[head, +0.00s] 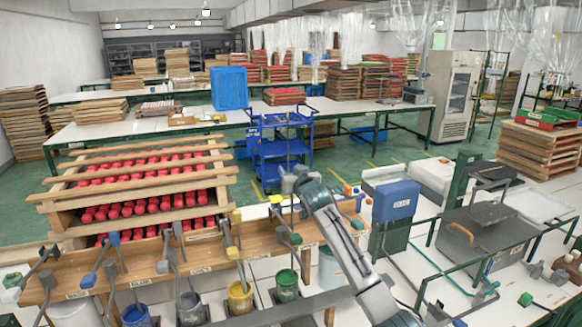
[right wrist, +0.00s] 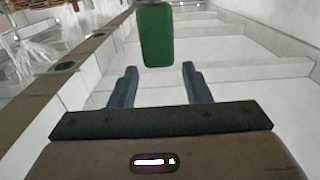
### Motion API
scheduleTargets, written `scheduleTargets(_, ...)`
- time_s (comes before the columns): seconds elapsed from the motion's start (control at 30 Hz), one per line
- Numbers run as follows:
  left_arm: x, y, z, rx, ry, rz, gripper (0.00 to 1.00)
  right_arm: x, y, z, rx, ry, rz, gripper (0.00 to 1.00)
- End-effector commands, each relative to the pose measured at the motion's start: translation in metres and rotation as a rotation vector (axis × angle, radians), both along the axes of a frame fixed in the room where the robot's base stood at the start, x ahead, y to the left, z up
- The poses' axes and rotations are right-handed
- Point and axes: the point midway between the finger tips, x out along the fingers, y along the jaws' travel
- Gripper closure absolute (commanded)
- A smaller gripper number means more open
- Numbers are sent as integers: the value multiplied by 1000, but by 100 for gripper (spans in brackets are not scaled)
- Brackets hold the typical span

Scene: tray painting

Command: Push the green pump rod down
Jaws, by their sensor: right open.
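The green pump rod's green knob (head: 296,239) shows at the wooden rack, above the pot of green paint (head: 287,284). In the right wrist view a green block (right wrist: 157,36), likely this knob, stands upright just beyond the fingertips, roughly centred between them. My right gripper (head: 290,180) is at the end of the arm that rises from the lower right. Its jaws (right wrist: 159,84) are open, with nothing between them. I cannot tell its exact height over the knob. My left gripper is not in view.
Pots of yellow (head: 240,297), grey (head: 191,308) and blue (head: 137,315) paint stand to the left, with their own pump rods close by. A wooden rack of red pieces (head: 150,208) is behind. A blue-topped machine (head: 396,200) stands right of my arm.

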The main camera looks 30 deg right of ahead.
Motion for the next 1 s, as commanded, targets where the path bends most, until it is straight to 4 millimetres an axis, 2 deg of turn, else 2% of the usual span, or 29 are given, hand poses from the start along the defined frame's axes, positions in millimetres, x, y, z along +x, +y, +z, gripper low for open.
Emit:
scheduleTargets(0.2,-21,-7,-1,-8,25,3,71,3,0,-2,2,1,1,56)
scheduleTargets(0.33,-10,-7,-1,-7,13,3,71,3,0,-2,2,1,1,56)
scheduleTargets(0.5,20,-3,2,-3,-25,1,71,3,0,-1,2,1,1,90)
scheduleTargets(0.57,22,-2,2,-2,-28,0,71,3,0,-1,2,1,1,100)
scheduleTargets(0.67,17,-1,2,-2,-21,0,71,3,0,-1,2,1,1,100)
scheduleTargets(0.87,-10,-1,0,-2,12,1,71,3,0,-1,2,1,1,100)
scheduleTargets(1.0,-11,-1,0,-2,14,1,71,3,0,-1,2,1,1,100)
